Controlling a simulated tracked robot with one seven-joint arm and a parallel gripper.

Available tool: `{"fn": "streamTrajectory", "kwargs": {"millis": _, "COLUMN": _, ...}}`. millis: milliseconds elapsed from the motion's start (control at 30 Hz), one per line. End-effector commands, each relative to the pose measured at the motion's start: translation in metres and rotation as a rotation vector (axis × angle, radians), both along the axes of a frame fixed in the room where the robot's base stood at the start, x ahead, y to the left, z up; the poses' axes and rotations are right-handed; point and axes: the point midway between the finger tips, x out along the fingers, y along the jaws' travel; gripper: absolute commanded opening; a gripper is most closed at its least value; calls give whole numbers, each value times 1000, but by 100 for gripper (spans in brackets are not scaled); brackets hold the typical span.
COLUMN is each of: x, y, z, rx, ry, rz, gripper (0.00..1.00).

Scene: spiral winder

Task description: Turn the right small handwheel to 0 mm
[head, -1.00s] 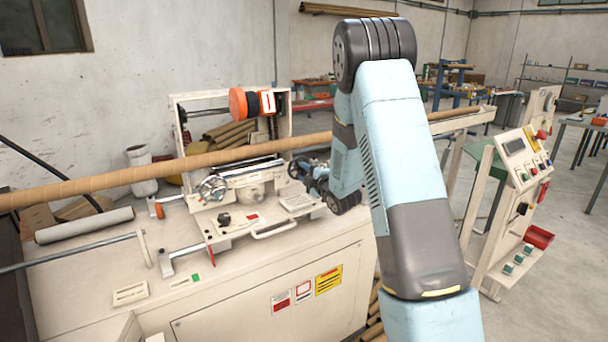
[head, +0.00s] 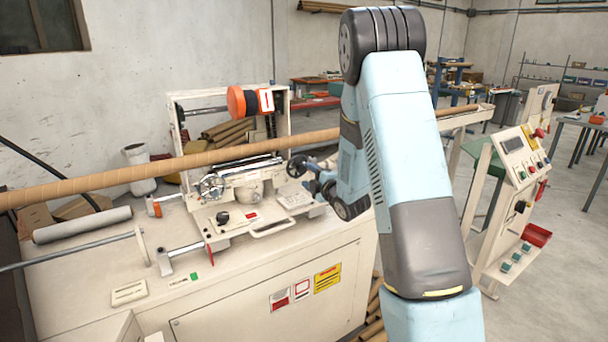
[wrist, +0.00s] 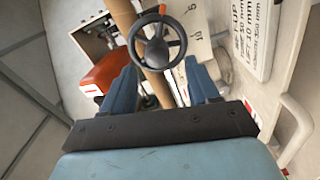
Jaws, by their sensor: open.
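The right small handwheel is a dark spoked wheel with an orange grip. In the wrist view the handwheel (wrist: 157,46) stands just beyond the fingertips, near the middle. In the head view the handwheel (head: 297,167) shows small at the right end of the winding head, left of my gripper (head: 314,174). In the wrist view my gripper (wrist: 157,80) is open, its two blue fingers on either side and below the wheel, with nothing between them. I see no contact with the wheel. Its millimetre reading is not legible.
A long brown tube (head: 110,181) runs across the machine behind the handwheel. The left metal handwheel (head: 211,186) sits on the same head. A white plate with printed text (wrist: 262,35) and a pale curved handle (wrist: 296,130) are at the right in the wrist view.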

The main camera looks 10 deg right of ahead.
Motion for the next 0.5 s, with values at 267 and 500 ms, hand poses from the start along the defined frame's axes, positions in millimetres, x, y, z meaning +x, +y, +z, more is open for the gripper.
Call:
{"fn": "streamTrajectory", "kwargs": {"millis": 267, "x": -53, "y": -18, "z": 0, "rx": 1, "ry": 2, "rz": -2, "gripper": 60}}
{"fn": "streamTrajectory", "kwargs": {"millis": 500, "x": -81, "y": -26, "z": -1, "rx": 0, "ry": 2, "rz": 0, "gripper": 60}}
